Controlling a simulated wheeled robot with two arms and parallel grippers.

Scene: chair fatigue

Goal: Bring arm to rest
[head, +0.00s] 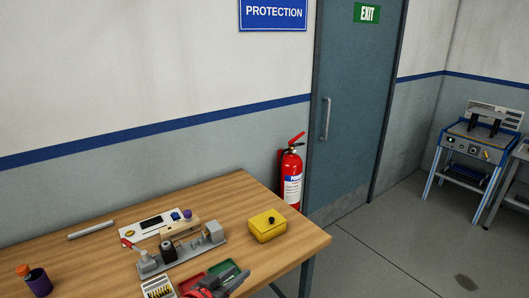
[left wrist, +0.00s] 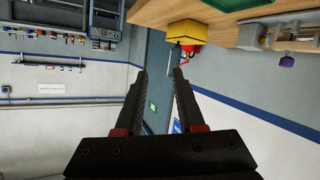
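My left gripper (head: 234,281) shows in part at the bottom edge of the head view, red and dark, at the table's front side by the green tray. In the left wrist view its two black fingers (left wrist: 160,75) stand apart with nothing between them, so it is open and empty. Most of my left arm is outside the head view. My right gripper is in neither view.
A wooden table (head: 246,207) carries a yellow box (head: 267,228), a grey fixture (head: 183,254), a green tray (head: 224,272) and a purple container (head: 39,283). A fire extinguisher (head: 291,175) stands behind it beside a door (head: 352,115). Floor right of the table is clear.

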